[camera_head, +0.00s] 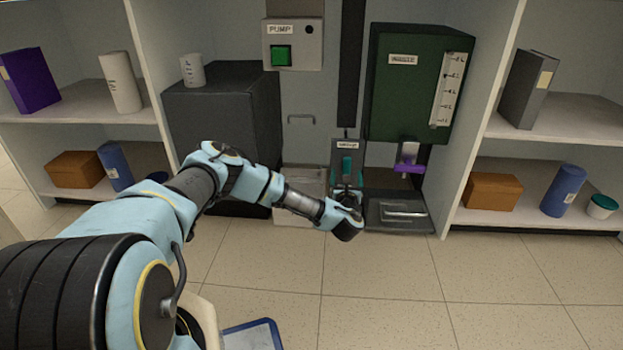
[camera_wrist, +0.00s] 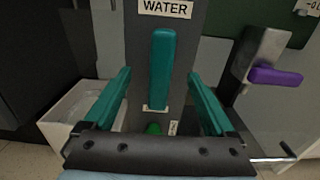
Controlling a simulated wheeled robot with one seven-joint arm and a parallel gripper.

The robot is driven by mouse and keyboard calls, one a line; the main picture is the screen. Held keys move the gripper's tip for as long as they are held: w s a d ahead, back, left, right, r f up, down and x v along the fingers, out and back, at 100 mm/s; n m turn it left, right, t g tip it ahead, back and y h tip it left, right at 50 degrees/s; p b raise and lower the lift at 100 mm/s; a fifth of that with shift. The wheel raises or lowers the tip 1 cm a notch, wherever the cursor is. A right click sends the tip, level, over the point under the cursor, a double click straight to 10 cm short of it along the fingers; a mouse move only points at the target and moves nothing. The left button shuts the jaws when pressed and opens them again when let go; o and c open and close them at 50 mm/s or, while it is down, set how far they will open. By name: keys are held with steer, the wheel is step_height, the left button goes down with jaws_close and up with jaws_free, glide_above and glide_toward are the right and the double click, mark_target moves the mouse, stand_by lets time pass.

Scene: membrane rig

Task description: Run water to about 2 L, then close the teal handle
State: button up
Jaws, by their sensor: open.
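The teal handle (camera_wrist: 161,68) stands upright on a grey panel under a WATER label (camera_wrist: 165,8) in the wrist view. In the head view the teal handle (camera_head: 347,166) shows just above my gripper (camera_head: 347,197). My gripper (camera_wrist: 158,74) is open, with one teal finger on each side of the handle and a visible gap to both. I cannot tell how deep the fingers reach around it. A dark green tank (camera_head: 400,95) carries a level scale (camera_head: 446,90); its numbers are too small to read. No running water is visible.
A purple handle (camera_wrist: 275,76) sticks out right of my gripper, below the green tank. A pump box (camera_head: 292,45) with a green button (camera_head: 281,56) is above left. A pale open bin (camera_wrist: 70,115) stands low left.

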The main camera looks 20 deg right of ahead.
steer(key=p+v, duration=0.3)
steer(key=v, duration=0.4)
steer(key=shift+s+a, duration=0.2)
steer(key=shift+s, duration=0.15)
